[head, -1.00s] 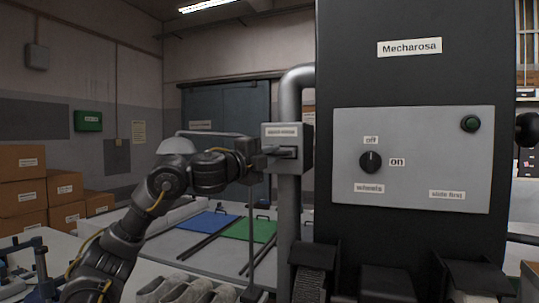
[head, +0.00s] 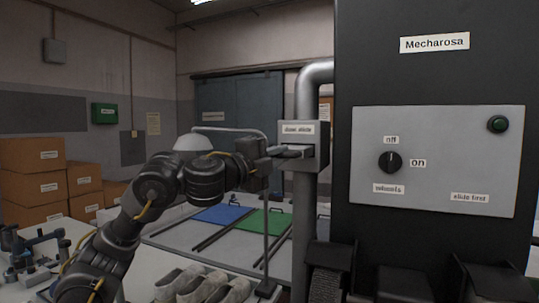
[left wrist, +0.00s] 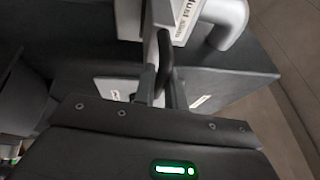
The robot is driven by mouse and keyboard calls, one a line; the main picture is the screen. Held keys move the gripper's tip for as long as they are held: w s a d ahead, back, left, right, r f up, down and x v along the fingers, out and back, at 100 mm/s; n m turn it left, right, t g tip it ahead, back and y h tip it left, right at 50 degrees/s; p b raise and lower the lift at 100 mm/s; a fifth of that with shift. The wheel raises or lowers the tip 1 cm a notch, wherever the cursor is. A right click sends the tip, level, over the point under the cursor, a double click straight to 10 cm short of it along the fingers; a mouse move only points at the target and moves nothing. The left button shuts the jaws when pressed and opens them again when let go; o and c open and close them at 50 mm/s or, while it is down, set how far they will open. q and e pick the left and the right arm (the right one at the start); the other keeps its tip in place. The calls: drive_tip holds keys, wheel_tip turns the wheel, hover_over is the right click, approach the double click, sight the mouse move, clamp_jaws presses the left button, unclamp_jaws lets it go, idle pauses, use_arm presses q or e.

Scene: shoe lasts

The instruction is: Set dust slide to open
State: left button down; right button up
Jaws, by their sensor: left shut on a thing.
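The dust slide is a grey box (head: 305,139) with a "dust slide" label, fixed on the grey duct pipe (head: 305,215). My right gripper does not show.
The black Mecharosa machine (head: 430,80) stands close on the right, with a control panel (head: 450,190) and a wheels knob (head: 390,161) between off and on labels. Below my left arm a table holds several grey shoe lasts (head: 205,287). Cartons (head: 35,170) stack at the far left.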

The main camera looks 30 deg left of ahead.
use_arm(q)
drive_tip(key=c, duration=1.8)
unclamp_jaws()
drive_tip(key=shift+d+f, duration=0.15)
drive_tip(key=o, duration=0.3)
drive_tip(key=shift+s, duration=0.2)
drive_tip(key=shift+o, duration=0.2)
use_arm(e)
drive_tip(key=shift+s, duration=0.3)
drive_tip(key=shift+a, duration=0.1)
